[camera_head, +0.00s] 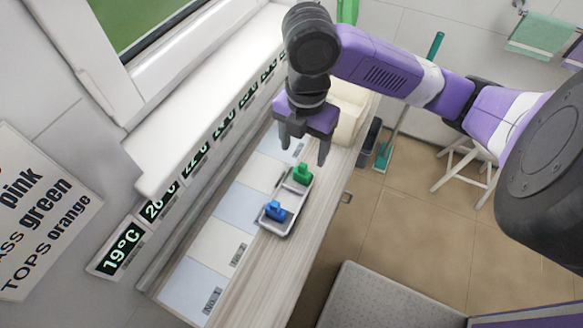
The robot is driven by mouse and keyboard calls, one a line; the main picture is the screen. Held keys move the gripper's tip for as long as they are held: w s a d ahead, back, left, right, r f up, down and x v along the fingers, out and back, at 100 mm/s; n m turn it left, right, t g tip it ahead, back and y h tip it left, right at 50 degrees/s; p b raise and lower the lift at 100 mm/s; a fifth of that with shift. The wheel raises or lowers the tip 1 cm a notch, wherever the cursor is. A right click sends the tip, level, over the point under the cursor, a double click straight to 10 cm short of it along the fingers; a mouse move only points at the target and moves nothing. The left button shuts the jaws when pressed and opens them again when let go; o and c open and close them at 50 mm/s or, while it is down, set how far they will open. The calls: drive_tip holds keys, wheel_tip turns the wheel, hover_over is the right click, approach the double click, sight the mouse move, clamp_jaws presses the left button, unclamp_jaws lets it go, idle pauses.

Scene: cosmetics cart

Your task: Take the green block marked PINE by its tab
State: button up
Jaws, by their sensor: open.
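A green block (301,175) with a raised tab on top sits in the far end of a small grey tray (290,226) on the narrow counter. Any marking on it is too small to read. A blue block (275,211) with a similar tab sits in the near end of the same tray. My gripper (304,157) hangs above the counter, fingers pointing down and apart, empty. In the picture it is just above the green block, not touching it. Its exact height over the block cannot be told.
Pale labelled panels (220,243) lie along the counter by the wall. Digital displays (122,248) line the wall under a white ledge (205,120). A cream bin (347,122) stands behind my gripper. A white stool (466,165) and a grey-topped piece (385,300) stand on the floor at right.

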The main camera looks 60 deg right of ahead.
sight(303, 165)
wheel_tip(303, 165, down, 7)
drive_tip(key=shift+f+p, duration=0.2)
drive_tip(key=shift+p, duration=0.25)
drive_tip(key=shift+c, duration=0.5)
drive_tip(key=c, duration=1.4)
drive_tip(key=shift+o, duration=0.2)
